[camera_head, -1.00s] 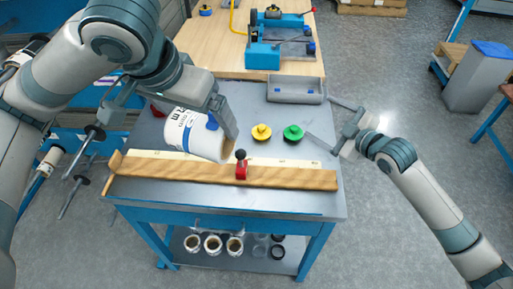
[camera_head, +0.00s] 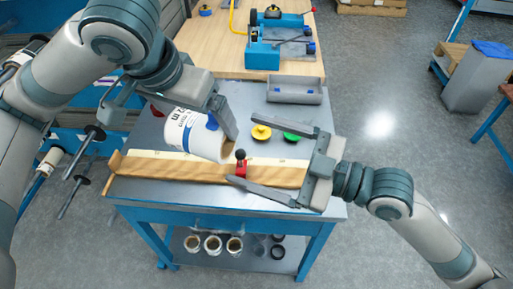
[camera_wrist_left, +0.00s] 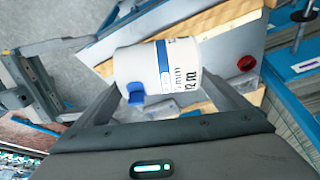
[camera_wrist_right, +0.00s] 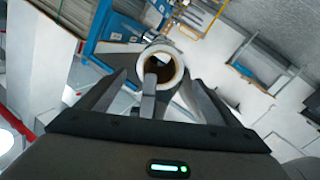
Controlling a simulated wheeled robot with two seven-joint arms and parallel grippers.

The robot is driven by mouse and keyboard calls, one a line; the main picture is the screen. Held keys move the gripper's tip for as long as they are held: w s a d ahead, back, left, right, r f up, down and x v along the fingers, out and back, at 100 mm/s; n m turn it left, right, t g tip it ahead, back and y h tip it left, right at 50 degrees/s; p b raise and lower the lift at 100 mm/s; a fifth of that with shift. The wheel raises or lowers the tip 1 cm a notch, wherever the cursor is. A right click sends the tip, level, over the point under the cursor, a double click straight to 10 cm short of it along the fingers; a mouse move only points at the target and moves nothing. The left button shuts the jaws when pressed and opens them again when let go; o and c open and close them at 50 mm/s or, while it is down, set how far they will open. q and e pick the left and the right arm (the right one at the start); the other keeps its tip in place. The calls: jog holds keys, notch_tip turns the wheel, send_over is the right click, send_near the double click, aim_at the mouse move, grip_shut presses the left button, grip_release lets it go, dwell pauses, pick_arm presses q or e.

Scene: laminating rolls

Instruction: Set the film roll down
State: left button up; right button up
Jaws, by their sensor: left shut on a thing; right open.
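The white film roll (camera_head: 190,132) with blue print and a blue tab is held tilted over the grey table (camera_head: 320,205), behind the wooden ruler board. My left gripper (camera_head: 222,125) is shut on it; the roll also shows between the fingers in the left wrist view (camera_wrist_left: 158,72). Whether the roll touches the table is unclear. My right gripper (camera_head: 245,150) is open and empty, its fingers pointing at the roll's near end, just right of it. The right wrist view shows the roll's open brown core (camera_wrist_right: 160,70) between the fingertips.
The wooden board (camera_head: 200,170) with a red clamp (camera_head: 241,168) lies along the table's front. A yellow piece (camera_head: 261,132), a green piece (camera_head: 290,136) and a grey tray (camera_head: 294,90) sit behind. A blue machine (camera_head: 263,56) stands on the back bench.

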aim_at(199, 132)
jog(key=shift+a, duration=0.1)
dwell(0.3)
jog(key=shift+x, duration=5.95)
jog(key=c, duration=1.4)
pick_arm(q)
jog(key=o, duration=1)
jog(key=shift+r, duration=0.1)
jog(key=v, duration=1.2)
jog(key=shift+d, duration=0.1)
